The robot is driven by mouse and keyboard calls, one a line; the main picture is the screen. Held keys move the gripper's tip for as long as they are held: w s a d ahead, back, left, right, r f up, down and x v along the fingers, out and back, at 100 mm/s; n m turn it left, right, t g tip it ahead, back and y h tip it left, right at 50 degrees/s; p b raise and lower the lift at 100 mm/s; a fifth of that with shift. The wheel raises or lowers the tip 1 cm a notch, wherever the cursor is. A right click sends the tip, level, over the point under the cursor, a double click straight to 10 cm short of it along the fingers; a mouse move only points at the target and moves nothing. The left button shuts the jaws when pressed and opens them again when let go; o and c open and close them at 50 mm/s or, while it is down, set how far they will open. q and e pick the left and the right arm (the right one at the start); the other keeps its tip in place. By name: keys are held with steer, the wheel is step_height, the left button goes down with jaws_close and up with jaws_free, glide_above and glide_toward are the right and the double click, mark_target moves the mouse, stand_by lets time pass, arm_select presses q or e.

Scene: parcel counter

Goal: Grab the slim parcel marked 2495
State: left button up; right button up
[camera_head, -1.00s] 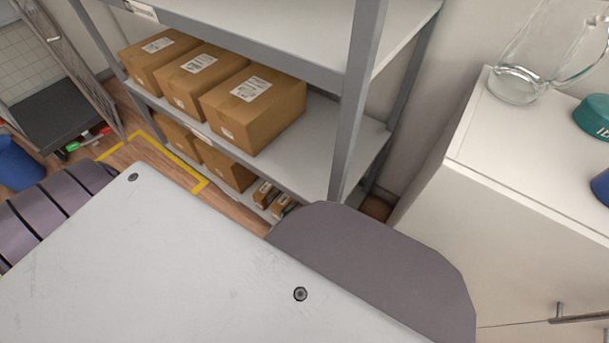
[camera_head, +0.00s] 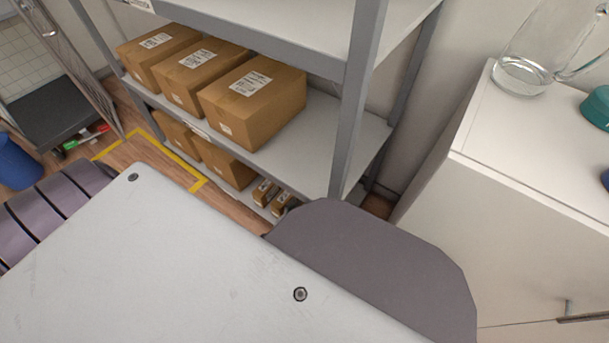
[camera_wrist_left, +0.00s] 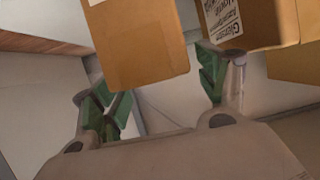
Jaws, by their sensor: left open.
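Two small slim brown parcels with white labels, one (camera_head: 264,192) and another (camera_head: 282,204), lie side by side on the bottom shelf in the head view. I cannot read 2495 on either. In the left wrist view, my left gripper (camera_wrist_left: 155,78) is open, with green-padded fingers spread apart. A brown parcel (camera_wrist_left: 140,50) shows ahead of the opening, its lower end between the fingers in the picture; I cannot tell whether they touch. My right gripper is not in view.
A grey metal shelf rack (camera_head: 352,110) has an upright post close by. Large boxes (camera_head: 252,100) fill its middle shelf, with more boxes (camera_head: 222,163) below. A white cabinet (camera_head: 500,210) at right carries a glass jug (camera_head: 525,75). My own body hides the lower foreground.

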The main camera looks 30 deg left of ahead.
arm_select(q)
steer(key=shift+b+x, duration=0.6)
steer(key=shift+x, duration=0.6)
steer(key=shift+c, duration=1.2)
steer(key=c, duration=1.3)
steer(key=shift+r, duration=0.15)
steer(key=shift+c, duration=0.2)
